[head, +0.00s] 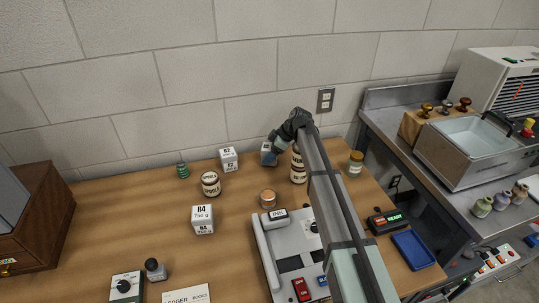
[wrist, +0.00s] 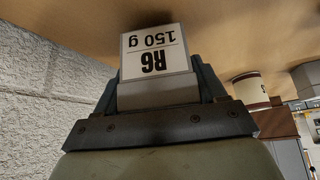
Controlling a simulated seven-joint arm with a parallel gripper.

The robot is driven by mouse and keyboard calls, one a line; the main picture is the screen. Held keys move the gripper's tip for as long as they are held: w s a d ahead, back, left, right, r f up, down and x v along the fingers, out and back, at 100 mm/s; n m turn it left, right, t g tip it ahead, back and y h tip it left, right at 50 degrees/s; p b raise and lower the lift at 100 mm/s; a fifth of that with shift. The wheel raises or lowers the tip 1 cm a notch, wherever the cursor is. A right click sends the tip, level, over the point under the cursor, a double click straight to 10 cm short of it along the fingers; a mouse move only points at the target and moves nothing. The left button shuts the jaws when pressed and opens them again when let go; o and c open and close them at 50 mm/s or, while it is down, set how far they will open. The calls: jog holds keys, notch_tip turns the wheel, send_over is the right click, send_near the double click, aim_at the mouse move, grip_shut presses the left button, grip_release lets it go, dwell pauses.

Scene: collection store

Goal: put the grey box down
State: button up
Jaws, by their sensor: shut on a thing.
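The grey box (wrist: 157,52), marked R6 150 g upside down in the wrist view, sits between the two fingers of my gripper (wrist: 159,75). My gripper is shut on it. In the head view my gripper (head: 275,151) is at the back of the wooden table, near the wall, and the box (head: 266,150) shows partly beside the fingers. The wooden table (head: 150,205) lies under it. The wrist view shows the tabletop close beyond the box; I cannot tell whether the box touches it.
A small white box (head: 228,159) and a cream pot (head: 211,184) stand left of my gripper. A striped pot (head: 298,168) stands close on its right, partly behind my arm. A larger R4 box (head: 203,220) and a round tin (head: 268,198) are nearer.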

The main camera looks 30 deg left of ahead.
jog(key=shift+f, duration=0.35)
jog(key=o, duration=1.1)
jog(key=shift+f, duration=0.15)
jog(key=shift+o, duration=0.2)
jog(key=shift+r, duration=0.2)
jog(key=v, duration=1.2)
